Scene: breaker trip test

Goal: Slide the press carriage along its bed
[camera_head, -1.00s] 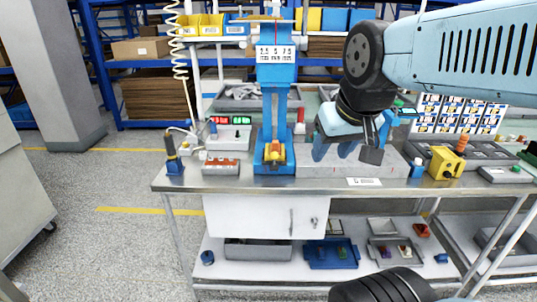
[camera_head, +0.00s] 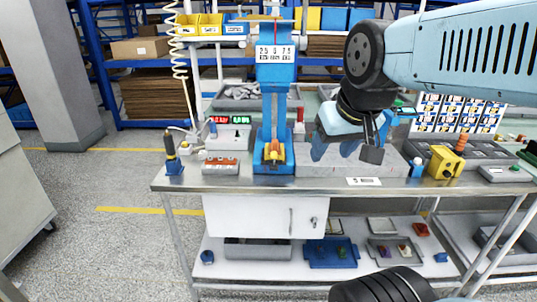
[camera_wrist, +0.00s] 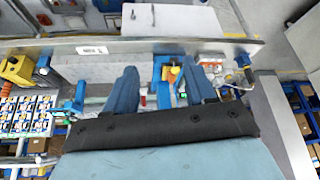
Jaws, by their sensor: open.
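A blue press (camera_head: 275,75) stands on the workbench (camera_head: 230,184), with a numbered panel on its upper head. A yellow and orange-red piece (camera_head: 273,151) sits low between its blue uprights. I cannot tell for certain which part is the carriage. A long grey plate (camera_head: 335,168) lies to the right of the press. My gripper (camera_head: 340,152) hangs above this plate, right of the press and apart from it. In the wrist view my gripper (camera_wrist: 158,84) is open with nothing between its fingers, and the press base (camera_wrist: 163,64) shows beyond them.
Left of the press are a red terminal block (camera_head: 220,167), a box with lit displays (camera_head: 230,134) and a blue-based black-handled tool (camera_head: 172,156). A yellow block (camera_head: 444,163) stands to the right. A white cabinet (camera_head: 265,216) hangs below the bench front.

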